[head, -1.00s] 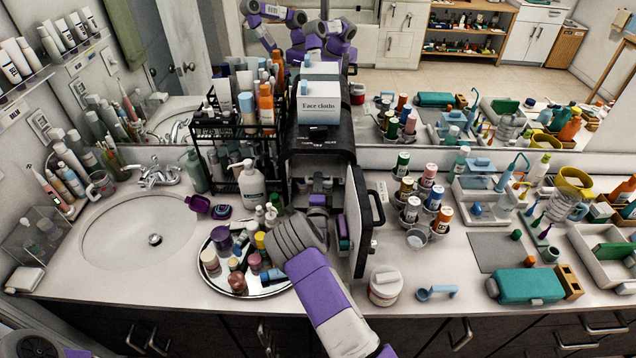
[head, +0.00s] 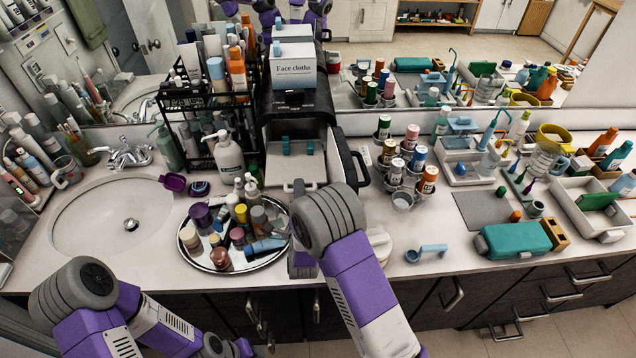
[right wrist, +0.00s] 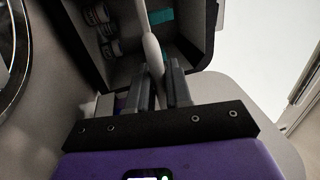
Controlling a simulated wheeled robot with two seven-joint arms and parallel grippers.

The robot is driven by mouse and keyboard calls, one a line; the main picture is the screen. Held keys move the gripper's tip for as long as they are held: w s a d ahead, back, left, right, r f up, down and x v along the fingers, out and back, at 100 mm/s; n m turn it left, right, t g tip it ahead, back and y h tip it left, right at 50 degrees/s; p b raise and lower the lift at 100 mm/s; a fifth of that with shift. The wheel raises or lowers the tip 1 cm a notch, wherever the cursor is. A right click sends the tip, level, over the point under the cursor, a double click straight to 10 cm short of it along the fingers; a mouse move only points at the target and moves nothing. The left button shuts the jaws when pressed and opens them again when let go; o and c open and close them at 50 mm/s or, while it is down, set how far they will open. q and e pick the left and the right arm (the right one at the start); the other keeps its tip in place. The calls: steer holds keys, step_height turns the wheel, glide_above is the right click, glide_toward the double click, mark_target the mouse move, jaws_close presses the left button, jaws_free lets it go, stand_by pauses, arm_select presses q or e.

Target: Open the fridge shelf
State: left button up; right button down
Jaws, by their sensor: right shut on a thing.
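The black mini fridge (head: 335,120) stands at the back middle of the counter, its door (head: 365,170) swung open to the right. Inside, a pale shelf (head: 297,168) shows, with small teal things (head: 285,145) behind its front part. In the right wrist view, my right gripper (right wrist: 161,85) is at the fridge opening, its fingers closed around a pale narrow bar (right wrist: 152,48); this looks like the shelf's edge, but I cannot be sure. In the head view my right forearm hides the fingertips. My left arm is at the lower left; its fingertips are not seen.
A round mirror tray (head: 265,262) crowded with bottles and jars lies left of my right arm. A white box labelled Face cloths (head: 293,72) sits on the fridge. A can rack (head: 402,180) and a blue scoop (head: 426,252) are to the right.

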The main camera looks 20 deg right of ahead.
steer(key=shift+s+a, duration=0.1)
steer(key=shift+s, duration=0.2)
steer(key=c, duration=1.2)
jaws_free()
steer(key=b+v, duration=0.1)
steer(key=v, duration=0.6)
steer(key=shift+s, duration=0.25)
